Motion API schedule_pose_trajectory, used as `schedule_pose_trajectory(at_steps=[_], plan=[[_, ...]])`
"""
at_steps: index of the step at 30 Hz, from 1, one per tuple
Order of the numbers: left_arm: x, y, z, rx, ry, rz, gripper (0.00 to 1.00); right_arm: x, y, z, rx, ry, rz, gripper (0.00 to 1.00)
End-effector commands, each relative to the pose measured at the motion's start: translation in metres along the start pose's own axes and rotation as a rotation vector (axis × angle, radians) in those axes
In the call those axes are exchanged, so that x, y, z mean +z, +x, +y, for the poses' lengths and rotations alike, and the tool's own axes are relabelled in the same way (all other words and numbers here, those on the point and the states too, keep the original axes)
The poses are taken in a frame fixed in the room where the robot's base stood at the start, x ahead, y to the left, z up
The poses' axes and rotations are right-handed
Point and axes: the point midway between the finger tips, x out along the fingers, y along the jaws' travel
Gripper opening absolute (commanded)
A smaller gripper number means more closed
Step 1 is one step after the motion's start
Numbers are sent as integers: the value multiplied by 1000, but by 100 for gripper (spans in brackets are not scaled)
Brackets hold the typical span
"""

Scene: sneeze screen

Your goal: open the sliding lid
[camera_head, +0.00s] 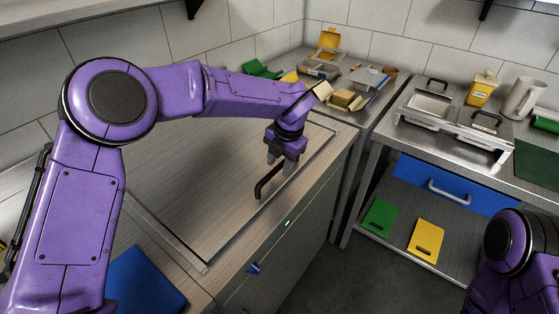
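The sliding lid (200,190) is a large flat brownish panel in a pale metal frame, set in the counter at left. A black bar handle (264,187) stands near its front right edge. My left gripper (280,165) points down at the far end of the handle. Its fingers overlap the handle's end in the picture. I cannot tell whether they are closed on it or only beside it. The lid looks to cover the opening, though my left arm hides part of it. My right gripper is out of view; only part of my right arm shows at lower right.
A blue board (145,282) lies at the counter's front left. Food containers (345,90) crowd the back corner. A steel table (410,132) at right holds a metal serving unit (455,122), a yellow canister (482,88) and a pitcher (524,98). Floor between them is clear.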

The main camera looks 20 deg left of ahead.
Motion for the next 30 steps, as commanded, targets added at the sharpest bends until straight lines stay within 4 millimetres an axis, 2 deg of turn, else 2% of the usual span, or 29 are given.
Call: schedule_pose_trajectory(at_steps=[1, 3, 4, 10, 14, 17, 30], plan=[[0, 0, 0, 0, 0, 0, 29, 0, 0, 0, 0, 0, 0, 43], [0, 0, 0, 0, 0, 0, 6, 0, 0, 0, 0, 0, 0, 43], [0, 0, 0, 0, 0, 0, 0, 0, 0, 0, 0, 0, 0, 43], [0, 0, 1, 0, 0, 0, 0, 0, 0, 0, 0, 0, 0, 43], [0, 1, 10, 0, -2, 0, 0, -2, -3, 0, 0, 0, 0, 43], [0, 3, 27, -1, -4, 0, 0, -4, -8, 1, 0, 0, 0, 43], [-3, 24, 134, 0, -8, 0, 0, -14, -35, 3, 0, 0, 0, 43]])
